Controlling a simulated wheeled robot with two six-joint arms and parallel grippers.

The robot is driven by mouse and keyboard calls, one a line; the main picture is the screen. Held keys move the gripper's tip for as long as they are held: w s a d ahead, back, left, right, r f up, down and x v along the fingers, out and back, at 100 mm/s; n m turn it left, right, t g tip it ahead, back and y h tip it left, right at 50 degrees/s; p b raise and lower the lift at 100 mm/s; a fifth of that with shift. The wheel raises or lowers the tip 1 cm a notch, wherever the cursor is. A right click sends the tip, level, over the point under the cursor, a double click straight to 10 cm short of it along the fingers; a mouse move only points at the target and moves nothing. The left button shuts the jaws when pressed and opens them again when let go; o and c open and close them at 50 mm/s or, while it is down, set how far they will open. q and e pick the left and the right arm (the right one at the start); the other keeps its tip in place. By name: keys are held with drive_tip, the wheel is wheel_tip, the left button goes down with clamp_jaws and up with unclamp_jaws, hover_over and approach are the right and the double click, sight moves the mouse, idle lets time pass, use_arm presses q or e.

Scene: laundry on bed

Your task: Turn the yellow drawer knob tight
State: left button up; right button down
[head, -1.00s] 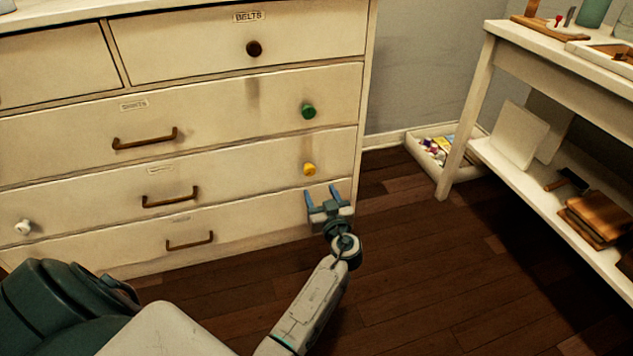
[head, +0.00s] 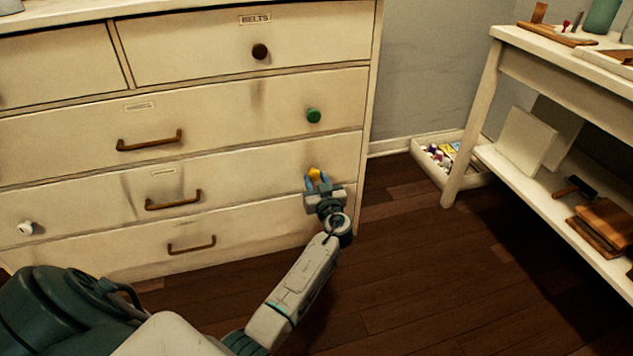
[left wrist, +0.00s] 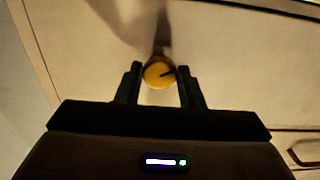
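The yellow knob (head: 315,173) is on the right side of a cream drawer front, second from the bottom. It also shows in the left wrist view (left wrist: 159,74), round, with a dark line on its face. My left gripper (head: 317,182) is at the knob, its two blue fingertips on either side of it. In the left wrist view the fingers (left wrist: 160,76) are apart and flank the knob, with only a narrow gap; firm contact cannot be made out. The fingers partly hide the knob in the head view. My right gripper is not in view.
A green knob (head: 314,116) is on the drawer above and a brown knob (head: 260,51) higher up. A white knob (head: 25,228) is at far left. A white side table (head: 520,75) and a low tray (head: 472,180) stand right. The wooden floor between is clear.

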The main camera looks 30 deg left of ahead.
use_arm(q)
drive_tip(key=c, duration=0.3)
drive_tip(key=shift+c, duration=0.2)
drive_tip(key=shift+m, duration=0.3)
